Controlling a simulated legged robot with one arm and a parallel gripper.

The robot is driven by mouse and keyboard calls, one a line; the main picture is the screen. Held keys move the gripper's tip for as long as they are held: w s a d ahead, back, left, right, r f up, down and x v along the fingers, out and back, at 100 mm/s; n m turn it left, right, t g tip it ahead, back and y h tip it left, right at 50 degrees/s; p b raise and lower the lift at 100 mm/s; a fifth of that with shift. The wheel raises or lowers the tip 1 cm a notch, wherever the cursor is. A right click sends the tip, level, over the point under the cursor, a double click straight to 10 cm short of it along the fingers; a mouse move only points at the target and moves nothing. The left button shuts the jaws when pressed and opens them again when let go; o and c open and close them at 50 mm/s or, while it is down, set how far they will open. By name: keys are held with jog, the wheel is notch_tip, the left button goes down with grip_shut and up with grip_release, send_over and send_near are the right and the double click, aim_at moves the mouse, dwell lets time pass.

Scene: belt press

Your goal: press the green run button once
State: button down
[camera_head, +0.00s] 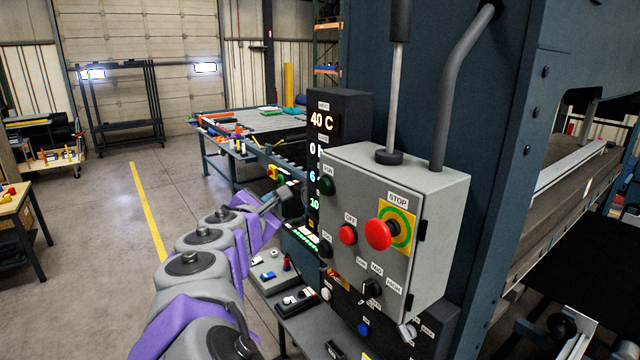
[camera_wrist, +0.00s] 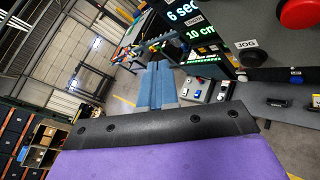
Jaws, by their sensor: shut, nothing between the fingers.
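The green run button (camera_head: 326,185) is a dark green round button under a RUN label, at the upper left of the grey control box's front face in the head view. I cannot find it in the wrist view. My gripper (camera_wrist: 158,66) shows in the wrist view with two blue fingers side by side, shut and empty. In the head view my arm reaches up from the bottom, and its end is left of the control box, apart from the run button. The fingertips are hard to make out there.
The grey control box (camera_head: 366,163) also carries a red OFF button (camera_head: 348,234), a large red STOP button (camera_head: 379,235) and a JOG button (camera_head: 326,249). A lit display panel (camera_head: 345,108) stands behind its left side. A long table (camera_head: 262,122) lies beyond. Open floor is at left.

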aim_at(325, 186)
jog(key=w+d+b, duration=0.2)
jog(key=w+d, duration=0.3)
jog(key=d, duration=0.3)
jog(key=shift+d+f, duration=0.2)
dwell(2.2)
jog(key=shift+a, duration=0.2)
